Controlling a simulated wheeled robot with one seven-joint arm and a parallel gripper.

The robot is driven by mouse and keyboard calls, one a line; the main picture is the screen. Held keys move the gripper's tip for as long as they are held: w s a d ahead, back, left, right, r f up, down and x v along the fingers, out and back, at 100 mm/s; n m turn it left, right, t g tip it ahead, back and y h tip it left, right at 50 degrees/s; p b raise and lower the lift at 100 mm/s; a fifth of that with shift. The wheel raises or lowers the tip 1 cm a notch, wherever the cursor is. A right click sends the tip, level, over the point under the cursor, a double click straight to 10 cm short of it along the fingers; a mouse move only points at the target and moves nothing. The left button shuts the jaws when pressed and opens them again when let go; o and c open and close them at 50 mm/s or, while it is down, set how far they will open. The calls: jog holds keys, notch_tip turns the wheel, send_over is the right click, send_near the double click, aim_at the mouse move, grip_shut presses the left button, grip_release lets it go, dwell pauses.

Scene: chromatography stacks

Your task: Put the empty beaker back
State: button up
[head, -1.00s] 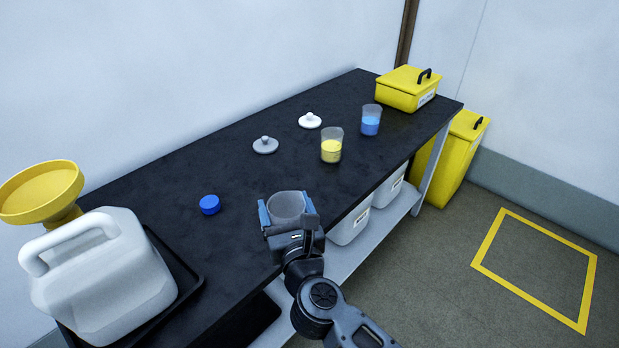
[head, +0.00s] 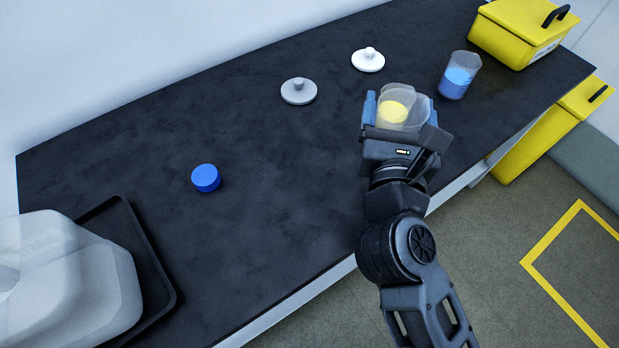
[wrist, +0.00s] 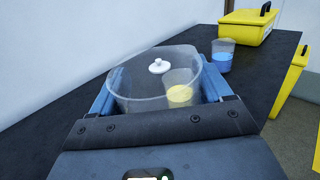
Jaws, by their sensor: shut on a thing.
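The empty clear beaker (head: 417,97) is held upright between the blue fingers of my gripper (head: 398,108), at the front part of the dark bench. The held beaker (wrist: 135,85) fills the middle of the wrist view. A beaker with yellow liquid (wrist: 180,93) shows through its clear wall and stands behind it; in the head view it is mostly covered by the held beaker. A beaker with blue liquid (head: 458,76) stands on the bench to the right. I cannot tell how high the held beaker is above the bench.
A grey lid (head: 298,91), a white lid (head: 368,60) and a blue cap (head: 206,178) lie on the bench (head: 270,190). A white jug (head: 65,280) sits on a black tray (head: 160,280) at left. A yellow box (head: 515,35) stands far right.

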jog(key=s+a+n+y+b, duration=0.1)
jog(key=s+a+y+b, duration=0.1)
jog(key=s+a+b, duration=0.2)
jog(key=shift+w+a+f+b, duration=0.6)
jog(key=shift+w+a+f, duration=0.55)
jog(key=shift+a+f, duration=0.6)
jog(key=shift+w+a+f+b, duration=0.6)
jog(key=shift+w+a+f, duration=0.7)
jog(key=shift+f, duration=0.8)
jog(key=shift+w+a+f+b, duration=0.6)
jog(key=shift+w+a+f, duration=0.4)
jog(key=shift+a+f, duration=0.85)
jog(key=shift+d+f, duration=0.1)
jog(key=shift+f, duration=0.1)
jog(key=shift+f, duration=0.1)
jog(key=o, duration=1.1)
jog(key=shift+r, duration=0.2)
jog(key=s, duration=1.2)
jog(key=shift+a, duration=0.4)
